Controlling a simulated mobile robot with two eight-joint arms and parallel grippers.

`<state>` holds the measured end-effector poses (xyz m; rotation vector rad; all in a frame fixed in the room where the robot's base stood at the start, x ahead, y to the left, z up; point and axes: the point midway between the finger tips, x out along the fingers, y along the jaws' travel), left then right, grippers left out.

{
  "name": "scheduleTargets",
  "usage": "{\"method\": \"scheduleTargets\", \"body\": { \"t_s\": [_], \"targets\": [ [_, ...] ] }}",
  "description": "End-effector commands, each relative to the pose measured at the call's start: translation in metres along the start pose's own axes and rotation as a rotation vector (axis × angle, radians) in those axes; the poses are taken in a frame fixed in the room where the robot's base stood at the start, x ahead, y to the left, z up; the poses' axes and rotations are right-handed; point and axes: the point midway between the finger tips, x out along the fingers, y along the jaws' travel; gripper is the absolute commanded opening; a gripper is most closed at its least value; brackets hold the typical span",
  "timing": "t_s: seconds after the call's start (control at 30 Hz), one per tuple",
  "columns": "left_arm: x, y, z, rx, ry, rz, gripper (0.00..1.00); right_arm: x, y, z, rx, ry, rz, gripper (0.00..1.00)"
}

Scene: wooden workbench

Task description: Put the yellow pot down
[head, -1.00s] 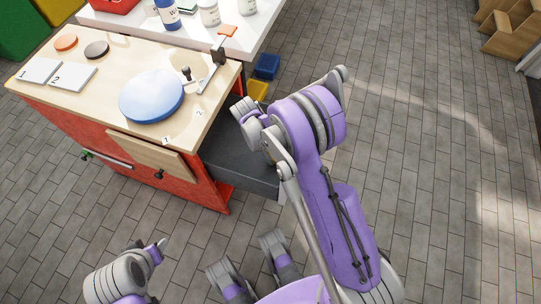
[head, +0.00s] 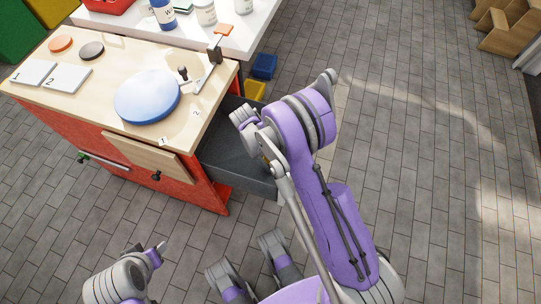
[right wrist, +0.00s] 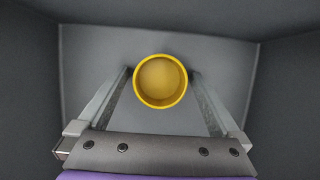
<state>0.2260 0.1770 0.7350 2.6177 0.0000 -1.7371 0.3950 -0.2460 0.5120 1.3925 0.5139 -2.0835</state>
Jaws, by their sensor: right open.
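The yellow pot (right wrist: 160,81) shows in the right wrist view from straight above, its round mouth open and its inside empty. It is inside the grey drawer (right wrist: 85,55), which also shows pulled out at the bench's side in the head view (head: 235,160). My right gripper (right wrist: 161,76) is open, with one finger on each side of the pot. I cannot tell whether either finger touches it. In the head view my right arm reaches over the drawer and hides the pot and the fingertips.
The wooden bench top (head: 110,65) holds a blue disc (head: 147,96), two numbered white tiles (head: 68,78) and small discs. A white table (head: 190,30) with bottles stands behind. Blue (head: 264,66) and yellow boxes lie on the floor.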

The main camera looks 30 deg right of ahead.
Motion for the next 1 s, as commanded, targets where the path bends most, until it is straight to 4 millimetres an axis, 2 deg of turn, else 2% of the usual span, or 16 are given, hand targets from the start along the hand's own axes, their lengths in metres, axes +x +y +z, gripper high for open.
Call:
{"method": "scheduleTargets", "body": {
  "t_s": [0.17,0.6,0.8,1.0],
  "targets": [
    [-0.006,0.0,-0.002,0.0,0.002,0.0,0.5,-0.013,0.0,0.001,-0.001,0.0,0.0,1.0],
    [-0.024,0.0,-0.009,0.0,0.009,0.0,0.5,-0.102,0.0,0.002,-0.001,0.001,0.001,1.0],
    [-0.027,0.0,-0.01,0.0,0.01,0.0,0.5,-0.121,0.0,0.001,0.0,0.0,0.0,1.0],
    [-0.027,0.0,-0.01,0.0,0.01,0.0,0.5,-0.123,0.0,0.001,0.0,0.0,0.0,1.0]
  ]
}}
